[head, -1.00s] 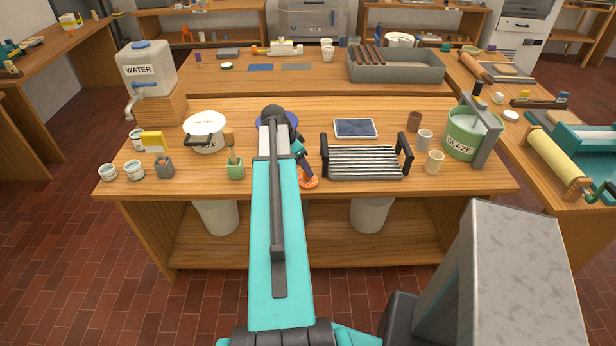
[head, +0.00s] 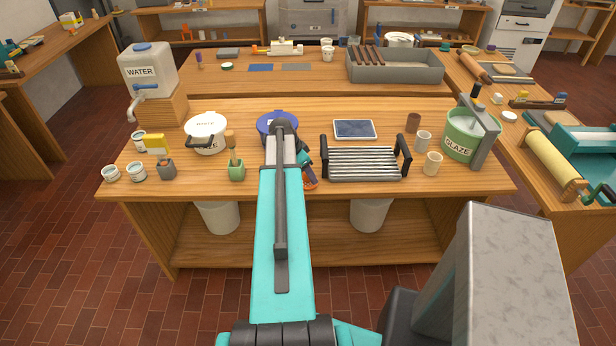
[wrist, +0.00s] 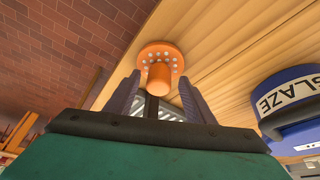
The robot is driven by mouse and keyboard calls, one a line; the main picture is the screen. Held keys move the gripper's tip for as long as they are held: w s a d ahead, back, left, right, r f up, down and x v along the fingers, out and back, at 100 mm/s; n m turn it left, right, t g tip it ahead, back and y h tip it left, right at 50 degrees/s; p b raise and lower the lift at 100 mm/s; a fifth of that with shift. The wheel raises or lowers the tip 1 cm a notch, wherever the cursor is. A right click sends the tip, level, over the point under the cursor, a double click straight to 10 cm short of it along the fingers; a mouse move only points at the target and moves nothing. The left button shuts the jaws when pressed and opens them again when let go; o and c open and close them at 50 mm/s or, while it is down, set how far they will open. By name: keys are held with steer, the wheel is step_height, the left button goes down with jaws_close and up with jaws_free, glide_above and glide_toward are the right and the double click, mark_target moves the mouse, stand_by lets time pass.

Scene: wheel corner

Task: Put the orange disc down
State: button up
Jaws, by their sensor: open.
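The orange disc (head: 311,184) is at the front edge of the near workbench, left of the slatted rack, and mostly hidden by my gripper in the head view. In the wrist view the orange disc (wrist: 160,52) shows a ring of pale dots and a round orange knob pointing toward me. My gripper (wrist: 160,80) is open, one finger on each side of the knob. I cannot tell whether either finger touches it. In the head view my gripper (head: 308,173) is right at the disc. The contact between disc and bench is hard to see.
A slatted rack (head: 364,163) with dark handles stands close to the right. The bench (head: 280,189) ends just in front of the disc.

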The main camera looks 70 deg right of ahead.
steer(key=shift+s+d+f, duration=0.1)
steer(key=shift+f, duration=0.25)
stand_by(0.3)
jaws_close()
steer(key=shift+r, duration=0.2)
steer(key=shift+r+b, duration=0.95)
steer(key=shift+r, duration=0.4)
steer(key=shift+a+r, duration=0.2)
steer(key=shift+a, duration=0.05)
steer(key=w+a+b, duration=0.2)
steer(key=w+a, duration=0.2)
steer(key=a, duration=0.2)
steer(key=w+a+r+b, duration=0.1)
steer(key=w+a+b, duration=0.2)
steer(key=a, duration=0.4)
steer(key=shift+w+r, duration=0.3)
steer(key=shift+w, duration=0.5)
